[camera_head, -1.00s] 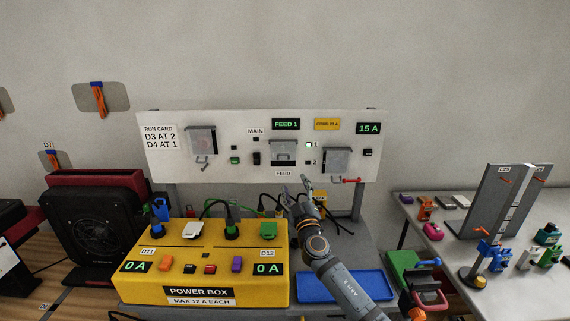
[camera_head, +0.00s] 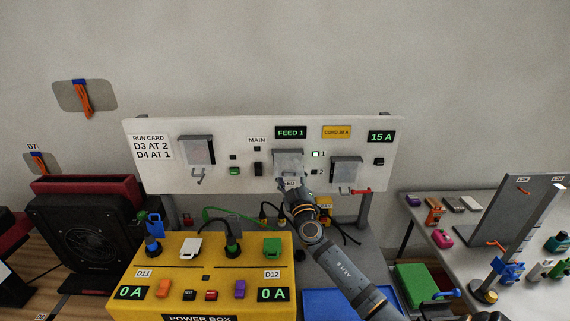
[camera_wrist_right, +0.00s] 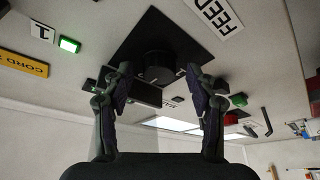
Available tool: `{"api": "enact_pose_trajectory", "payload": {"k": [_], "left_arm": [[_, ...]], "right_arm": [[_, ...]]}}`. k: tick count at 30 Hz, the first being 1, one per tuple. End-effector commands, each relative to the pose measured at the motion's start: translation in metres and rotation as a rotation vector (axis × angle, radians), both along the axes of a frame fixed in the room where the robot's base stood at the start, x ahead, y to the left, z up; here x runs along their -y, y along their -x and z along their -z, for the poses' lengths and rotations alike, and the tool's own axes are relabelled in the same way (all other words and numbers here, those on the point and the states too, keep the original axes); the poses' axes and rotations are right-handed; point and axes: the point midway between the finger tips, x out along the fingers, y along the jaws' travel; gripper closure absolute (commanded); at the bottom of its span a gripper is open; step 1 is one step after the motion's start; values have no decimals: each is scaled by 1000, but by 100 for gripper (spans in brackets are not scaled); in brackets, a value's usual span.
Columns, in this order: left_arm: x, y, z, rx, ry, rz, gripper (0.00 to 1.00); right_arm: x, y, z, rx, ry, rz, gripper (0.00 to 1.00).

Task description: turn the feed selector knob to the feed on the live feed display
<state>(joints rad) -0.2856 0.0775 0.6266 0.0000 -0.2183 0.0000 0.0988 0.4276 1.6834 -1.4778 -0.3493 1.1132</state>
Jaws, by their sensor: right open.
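The feed display (camera_head: 291,132) on the white panel reads FEED 1 in green. The feed selector (camera_head: 288,158) is below it, partly hidden by my right gripper. In the right wrist view its dark round knob (camera_wrist_right: 155,67) stands on a black square plate, between and beyond my fingers. The light at 1 (camera_head: 316,154) is lit green; the light at 2 (camera_head: 314,172) is dark. My right gripper (camera_head: 291,184) is at the selector's lower edge; in the right wrist view it (camera_wrist_right: 163,92) is open and empty. I cannot tell whether a fingertip touches the knob.
Other panel fittings flank the selector: a grey hooked one (camera_head: 197,151) at left and one with a red lever (camera_head: 347,170) at right. A yellow power box (camera_head: 206,262) stands below left. A blue tray (camera_head: 322,302) lies beneath my right arm.

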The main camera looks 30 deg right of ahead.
Motion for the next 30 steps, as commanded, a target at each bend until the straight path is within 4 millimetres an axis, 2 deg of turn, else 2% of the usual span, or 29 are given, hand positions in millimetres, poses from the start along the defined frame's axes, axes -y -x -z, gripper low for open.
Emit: {"api": "enact_pose_trajectory", "payload": {"k": [3, 7, 13, 19, 30], "left_arm": [[-1, 15, 1, -22, -1, -1, 100], [-1, 26, 2, -39, -2, -1, 100], [-2, 25, 2, -37, -3, -1, 100], [-2, 13, 1, -19, -3, 0, 100], [-2, 12, -6, -17, -3, 0, 100]], "right_arm": [[0, 0, 0, 0, 0, 0, 42], [0, 0, 1, 0, 0, 0, 42], [0, 0, 1, -1, 0, 1, 70], [0, 0, 1, -1, 0, 1, 97], [1, 0, -1, -43, 68, -2, 97]]}}
